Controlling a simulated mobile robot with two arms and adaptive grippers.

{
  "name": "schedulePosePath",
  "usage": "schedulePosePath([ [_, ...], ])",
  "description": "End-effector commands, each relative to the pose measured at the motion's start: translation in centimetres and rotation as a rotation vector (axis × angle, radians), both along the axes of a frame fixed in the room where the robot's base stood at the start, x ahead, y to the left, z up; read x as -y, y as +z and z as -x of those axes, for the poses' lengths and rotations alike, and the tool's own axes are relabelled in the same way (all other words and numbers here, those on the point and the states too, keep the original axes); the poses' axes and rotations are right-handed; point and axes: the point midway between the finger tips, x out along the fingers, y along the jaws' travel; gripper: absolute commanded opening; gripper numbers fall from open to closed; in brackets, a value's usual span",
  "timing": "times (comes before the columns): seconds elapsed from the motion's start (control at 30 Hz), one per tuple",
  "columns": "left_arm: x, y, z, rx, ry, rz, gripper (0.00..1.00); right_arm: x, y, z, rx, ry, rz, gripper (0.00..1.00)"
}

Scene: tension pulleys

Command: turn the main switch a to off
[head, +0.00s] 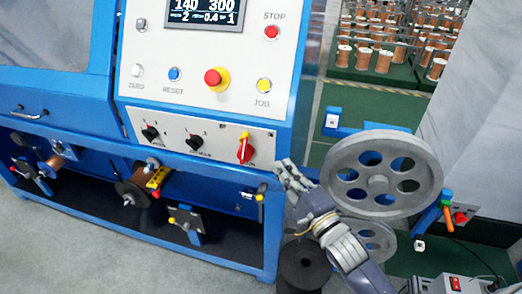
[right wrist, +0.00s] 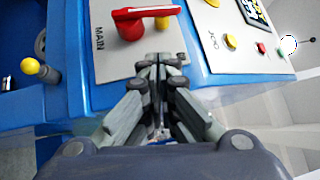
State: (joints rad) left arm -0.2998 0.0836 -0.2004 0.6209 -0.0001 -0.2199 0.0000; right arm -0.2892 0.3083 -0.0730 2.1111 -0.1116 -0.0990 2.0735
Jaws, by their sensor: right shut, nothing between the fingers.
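The main switch (head: 245,150) is a red rotary handle at the lower right of the white control panel, with a yellow part at its top. In the right wrist view the red handle (right wrist: 130,26) shows close up above my fingers, beside the word MAIN. My right gripper (head: 281,168) is just right of and below the switch at the panel's edge. In the right wrist view its fingertips (right wrist: 160,60) are together and empty, apart from the handle. Which setting the switch points to cannot be read. My left gripper is out of view.
Two black knobs (head: 150,132) sit left of the switch. A red and yellow emergency button (head: 216,79) is above. A large grey pulley wheel (head: 380,174) stands right of my right arm, and a black spool (head: 303,264) is below it.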

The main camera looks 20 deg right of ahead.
Motion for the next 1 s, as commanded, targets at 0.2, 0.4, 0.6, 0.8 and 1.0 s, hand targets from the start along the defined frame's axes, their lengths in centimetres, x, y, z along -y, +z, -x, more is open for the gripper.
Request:
schedulePosePath([
  [0.2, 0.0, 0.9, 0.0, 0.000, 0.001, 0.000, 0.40, -0.8, 0.7, -4.0, 0.001, 0.001, 0.000, 0.00],
  [0.4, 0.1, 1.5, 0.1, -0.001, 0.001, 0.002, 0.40, -2.9, 1.1, -5.9, 0.000, 0.000, -0.002, 0.00],
  [0.6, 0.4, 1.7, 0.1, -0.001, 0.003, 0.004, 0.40, -4.0, 1.2, -6.6, -0.001, 0.000, 0.000, 0.00],
  [0.8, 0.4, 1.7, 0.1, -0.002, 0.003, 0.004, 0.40, -4.2, 1.1, -6.7, -0.002, 0.000, 0.001, 0.00],
  [1.0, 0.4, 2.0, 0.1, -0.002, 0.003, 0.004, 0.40, -4.2, 1.3, -6.7, -0.003, 0.000, 0.005, 0.00],
])
